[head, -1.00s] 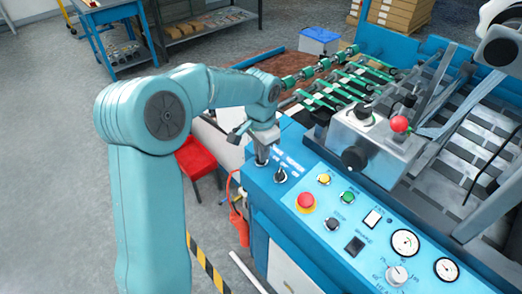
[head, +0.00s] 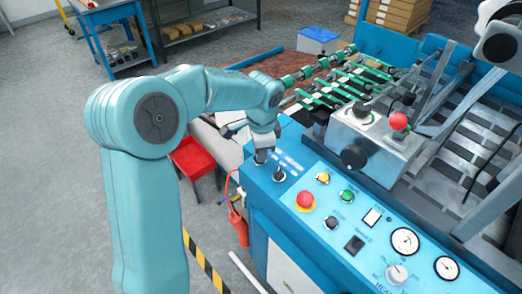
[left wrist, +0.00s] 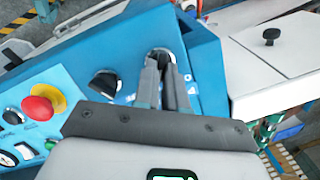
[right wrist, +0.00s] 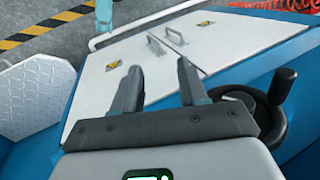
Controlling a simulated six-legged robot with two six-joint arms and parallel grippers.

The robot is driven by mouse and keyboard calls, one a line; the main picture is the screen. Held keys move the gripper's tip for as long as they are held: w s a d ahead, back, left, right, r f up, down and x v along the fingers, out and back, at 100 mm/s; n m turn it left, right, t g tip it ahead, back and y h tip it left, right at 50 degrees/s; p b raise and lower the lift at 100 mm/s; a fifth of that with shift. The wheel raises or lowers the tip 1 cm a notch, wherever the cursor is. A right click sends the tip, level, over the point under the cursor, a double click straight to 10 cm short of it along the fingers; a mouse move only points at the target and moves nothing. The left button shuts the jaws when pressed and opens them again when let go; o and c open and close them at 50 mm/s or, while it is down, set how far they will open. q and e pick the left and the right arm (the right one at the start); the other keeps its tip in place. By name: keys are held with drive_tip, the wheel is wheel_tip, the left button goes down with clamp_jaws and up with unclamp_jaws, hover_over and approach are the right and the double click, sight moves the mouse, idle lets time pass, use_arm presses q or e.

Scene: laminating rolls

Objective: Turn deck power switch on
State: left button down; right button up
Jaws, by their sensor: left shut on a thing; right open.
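The blue control panel (head: 278,193) runs along the front of the machine. At its left end, my left gripper (head: 263,155) points down and is shut on a small switch knob. In the left wrist view the left gripper's fingers (left wrist: 168,72) close around this knob (left wrist: 160,53), which they mostly hide. A second black selector knob (head: 279,175) stands free beside it and also shows in the left wrist view (left wrist: 104,84). The switch labels are too small to read. My right gripper (right wrist: 155,85) is open and empty, over white cabinet doors (right wrist: 140,55).
A red emergency button (head: 305,200), yellow button (head: 323,178), green button (head: 347,196) and dials (head: 404,240) sit further right on the panel. A red stool (head: 195,157) stands left of the machine. A black handwheel (right wrist: 272,105) is close to the right gripper's right side.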

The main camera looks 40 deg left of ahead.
use_arm(q)
drive_tip(key=shift+s+f, duration=0.15)
drive_tip(key=shift+f, duration=0.15)
drive_tip(key=c, duration=1.2)
unclamp_jaws()
wheel_tip(320, 180, up, 16)
drive_tip(key=d+p, duration=0.1)
drive_tip(key=shift+s+d+r, duration=0.15)
drive_tip(key=shift+s, duration=0.15)
drive_tip(key=shift+s, duration=0.1)
